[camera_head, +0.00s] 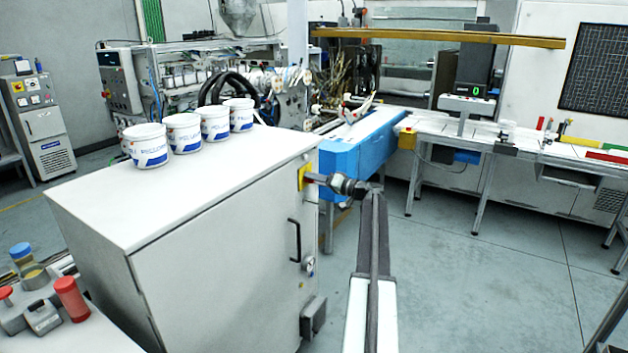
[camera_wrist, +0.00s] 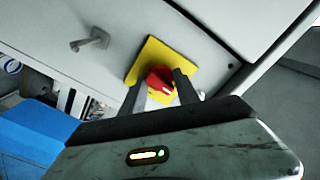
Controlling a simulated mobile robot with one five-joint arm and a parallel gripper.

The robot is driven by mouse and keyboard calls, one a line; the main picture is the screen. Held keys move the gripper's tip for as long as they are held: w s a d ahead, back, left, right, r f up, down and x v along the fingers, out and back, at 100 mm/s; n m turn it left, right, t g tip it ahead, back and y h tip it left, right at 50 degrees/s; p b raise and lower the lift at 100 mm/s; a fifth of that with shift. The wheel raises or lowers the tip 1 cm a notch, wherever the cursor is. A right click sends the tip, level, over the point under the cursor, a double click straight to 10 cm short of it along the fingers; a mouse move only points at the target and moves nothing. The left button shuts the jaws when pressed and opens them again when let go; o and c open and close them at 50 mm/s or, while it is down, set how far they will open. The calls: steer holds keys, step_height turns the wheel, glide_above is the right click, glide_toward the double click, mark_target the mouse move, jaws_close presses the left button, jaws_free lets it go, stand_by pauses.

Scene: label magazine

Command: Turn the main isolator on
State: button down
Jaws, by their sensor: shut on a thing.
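The main isolator is a red rotary knob (camera_wrist: 160,79) on a yellow square plate (camera_wrist: 151,56), fixed to the side of a white cabinet. In the wrist view my gripper (camera_wrist: 163,82) is shut on the red knob, with one finger on each side of it. In the head view the yellow plate (camera_head: 303,177) shows at the cabinet's upper right edge, and my gripper (camera_head: 318,178) reaches it from the right. The knob is hidden there. I cannot tell the knob's exact setting.
The white cabinet (camera_head: 215,255) has a black handle (camera_head: 294,240) and a lock below the isolator. Several white tubs (camera_head: 183,134) stand on its top. A blue unit (camera_head: 345,155) stands behind my arm. The floor to the right is clear.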

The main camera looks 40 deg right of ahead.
steer(key=shift+m, duration=8.5)
steer(key=c, duration=0.9)
jaws_free()
steer(key=shift+s, duration=0.1)
steer(key=v, duration=0.7)
steer(key=shift+s, duration=0.3)
steer(key=shift+d, duration=0.1)
